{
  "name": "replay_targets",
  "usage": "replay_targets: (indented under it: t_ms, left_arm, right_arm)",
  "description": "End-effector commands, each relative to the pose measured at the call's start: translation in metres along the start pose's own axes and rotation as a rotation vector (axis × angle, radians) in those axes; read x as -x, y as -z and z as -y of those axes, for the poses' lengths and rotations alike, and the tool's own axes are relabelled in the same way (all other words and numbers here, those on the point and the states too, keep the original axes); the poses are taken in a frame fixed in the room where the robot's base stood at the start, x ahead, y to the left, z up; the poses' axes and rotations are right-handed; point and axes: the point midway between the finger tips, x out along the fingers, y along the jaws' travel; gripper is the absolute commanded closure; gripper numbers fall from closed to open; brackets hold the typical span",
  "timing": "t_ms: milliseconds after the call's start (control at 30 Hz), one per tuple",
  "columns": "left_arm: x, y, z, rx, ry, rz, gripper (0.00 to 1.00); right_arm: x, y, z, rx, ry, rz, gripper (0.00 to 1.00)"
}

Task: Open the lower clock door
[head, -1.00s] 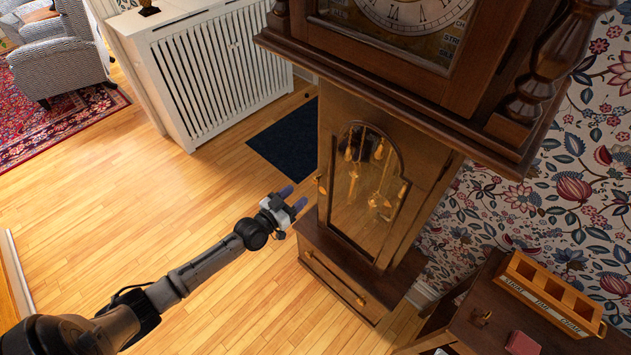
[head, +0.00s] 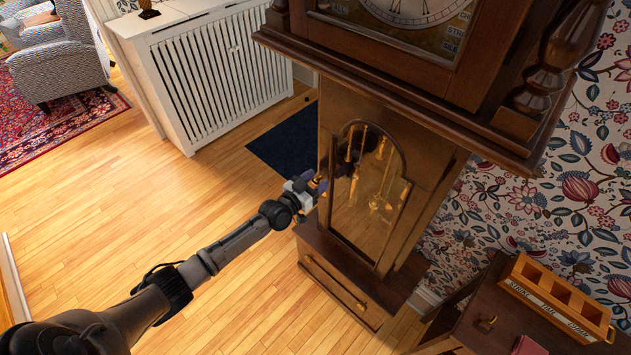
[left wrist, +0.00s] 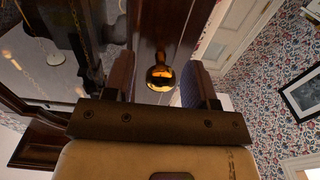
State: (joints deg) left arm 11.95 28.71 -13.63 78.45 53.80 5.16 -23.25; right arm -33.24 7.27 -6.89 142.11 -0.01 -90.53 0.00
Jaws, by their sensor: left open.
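The lower clock door (head: 358,222) is a tall arched glass panel in a wooden frame, flush in the clock's trunk. Brass weights and a pendulum show through its glass. My left gripper (head: 317,183) is at the door's left edge, with its fingertips over the small knob there, which it mostly hides in the head view. In the left wrist view, the round brass knob (left wrist: 160,77) sits between the two open fingers, with a gap on each side. The door's wooden frame (left wrist: 158,25) runs behind it. My right gripper is not in view.
The clock's hood (head: 395,85) overhangs the trunk above my left gripper. A drawer (head: 340,283) is in the base below. A small table with a wooden slotted box (head: 556,297) stands at the right. The wooden floor to the left is free, up to a white radiator cover (head: 215,75).

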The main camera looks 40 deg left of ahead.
Motion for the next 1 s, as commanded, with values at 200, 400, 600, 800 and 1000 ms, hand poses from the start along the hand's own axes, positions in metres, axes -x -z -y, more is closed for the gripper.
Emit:
replay_targets:
  t_ms: [200, 400, 600, 800, 1000]
  left_arm:
    - [0.000, 0.000, 0.000, 0.000, 0.000, 0.000, 0.63]
    - [0.000, 0.000, 0.000, 0.000, 0.000, 0.000, 0.82]
    - [0.000, 0.000, 0.000, 0.000, 0.000, -0.001, 1.00]
    - [0.000, 0.000, 0.000, 0.000, 0.001, 0.000, 1.00]
    - [0.008, 0.004, -0.001, 0.003, 0.024, 0.001, 1.00]
  right_arm:
    - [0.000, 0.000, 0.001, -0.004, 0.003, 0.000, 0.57]
    - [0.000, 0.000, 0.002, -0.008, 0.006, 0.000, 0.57]
    - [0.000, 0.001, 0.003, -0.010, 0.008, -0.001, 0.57]
    - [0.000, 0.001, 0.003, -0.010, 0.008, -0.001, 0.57]
    - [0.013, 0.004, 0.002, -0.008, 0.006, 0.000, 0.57]
